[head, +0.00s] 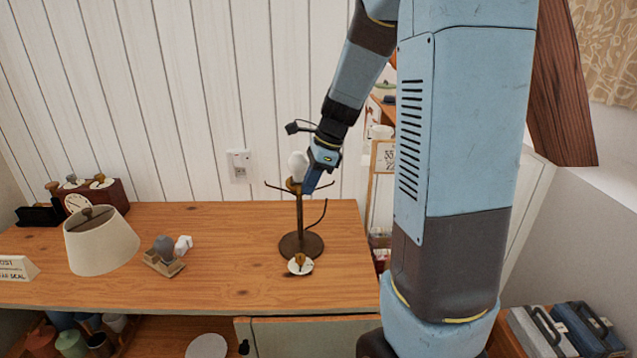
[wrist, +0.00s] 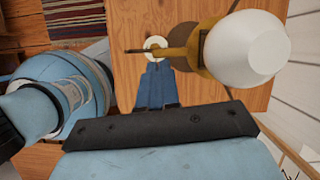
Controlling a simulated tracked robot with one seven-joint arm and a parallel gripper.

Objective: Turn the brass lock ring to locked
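The brass lock ring (wrist: 206,48) is around the neck of the lamp stand, just below a white bulb (wrist: 248,48). A thin brass arm reaches left from it in the wrist view. In the head view the brass part (head: 293,185) tops a dark stand (head: 300,218) and is partly behind my gripper (head: 311,186). In the wrist view my gripper (wrist: 157,66) has its blue fingers together with nothing visible between them. The fingertips are close to the thin arm; I cannot tell whether they touch. No lock marking is readable.
A white disc with a brass piece (head: 300,267) lies before the stand's round base. A lampshade (head: 100,242), a grey bulb in a wooden holder (head: 163,257) and a small clock box (head: 105,193) are further left. Thin dark arms stick out from the stand. The wooden top (head: 225,275) is clear between.

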